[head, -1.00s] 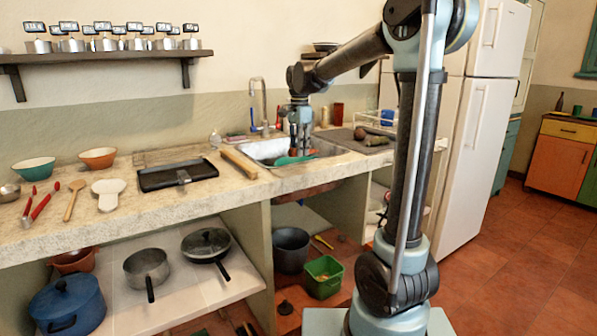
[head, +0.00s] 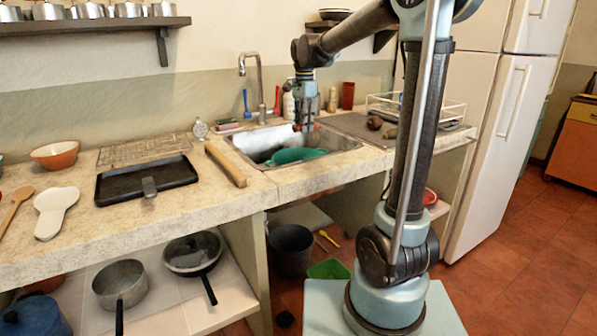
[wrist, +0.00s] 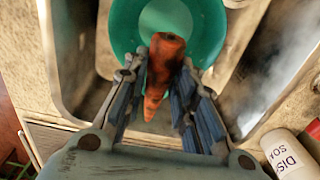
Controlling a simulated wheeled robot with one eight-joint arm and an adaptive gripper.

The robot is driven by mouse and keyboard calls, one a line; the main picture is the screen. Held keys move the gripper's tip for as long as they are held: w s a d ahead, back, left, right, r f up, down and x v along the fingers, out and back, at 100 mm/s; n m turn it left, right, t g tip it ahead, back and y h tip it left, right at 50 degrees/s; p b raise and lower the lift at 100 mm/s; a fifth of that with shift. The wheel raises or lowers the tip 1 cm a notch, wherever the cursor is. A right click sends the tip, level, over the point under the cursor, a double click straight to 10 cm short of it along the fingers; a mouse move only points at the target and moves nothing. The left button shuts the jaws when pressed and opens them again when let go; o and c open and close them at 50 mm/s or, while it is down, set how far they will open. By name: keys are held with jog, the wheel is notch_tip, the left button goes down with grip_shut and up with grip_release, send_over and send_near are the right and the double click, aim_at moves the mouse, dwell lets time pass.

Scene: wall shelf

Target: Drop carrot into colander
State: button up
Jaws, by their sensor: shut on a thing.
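My gripper (head: 304,126) is over the sink, and in the wrist view it (wrist: 161,68) is shut on an orange carrot (wrist: 164,58). The carrot's thin end points toward the wrist. A green, bowl-shaped colander (head: 300,156) sits in the metal sink (head: 340,140). In the head view the gripper is above the colander, with a visible gap. In the wrist view the colander's rim (wrist: 124,32) lies behind the carrot's thick end, while the thin end reaches past the rim's near edge. Only a small orange bit of carrot shows in the head view.
A faucet (head: 256,85) stands behind the sink. A soap bottle (wrist: 290,154) is close to the gripper's right in the wrist view. A rolling pin (head: 226,165) lies left of the sink, a dish rack (head: 440,108) to its right. A black tray (head: 120,184) is farther left.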

jog(key=shift+f, duration=2.7)
jog(key=o, duration=1.1)
notch_tip(320, 180, up, 12)
jog(key=shift+f, duration=0.1)
